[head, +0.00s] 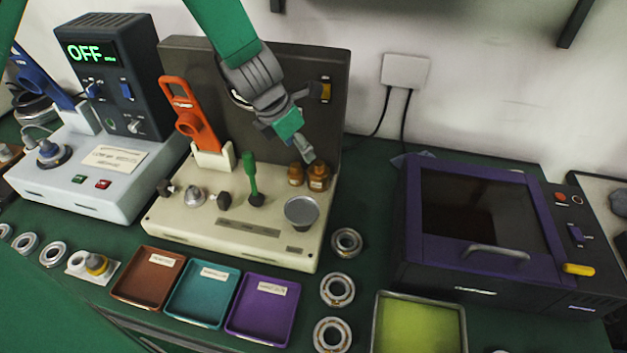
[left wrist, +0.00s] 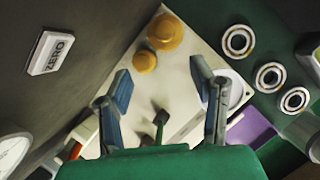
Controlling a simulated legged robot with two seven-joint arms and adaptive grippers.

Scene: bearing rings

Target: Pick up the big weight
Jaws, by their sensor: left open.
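The big weight (head: 318,177) is a brass-coloured knobbed cylinder standing at the back right of the cream base of the bench device. It also shows at the top of the left wrist view (left wrist: 166,32). A smaller brass weight (head: 295,174) stands just left of it, and shows below it in the left wrist view (left wrist: 144,61). My left gripper (head: 306,149) reaches down from above, close over the weights. In the left wrist view its two fingers (left wrist: 162,82) are spread, with nothing between them; the big weight lies beyond the fingertips. My right gripper is not in view.
The cream device (head: 240,231) has a dark upright back panel, an orange lever (head: 192,115), a green-handled lever (head: 250,175) and a metal pan (head: 301,211). Trays and several bearing rings (head: 346,242) lie in front. A purple-framed machine (head: 480,225) stands right.

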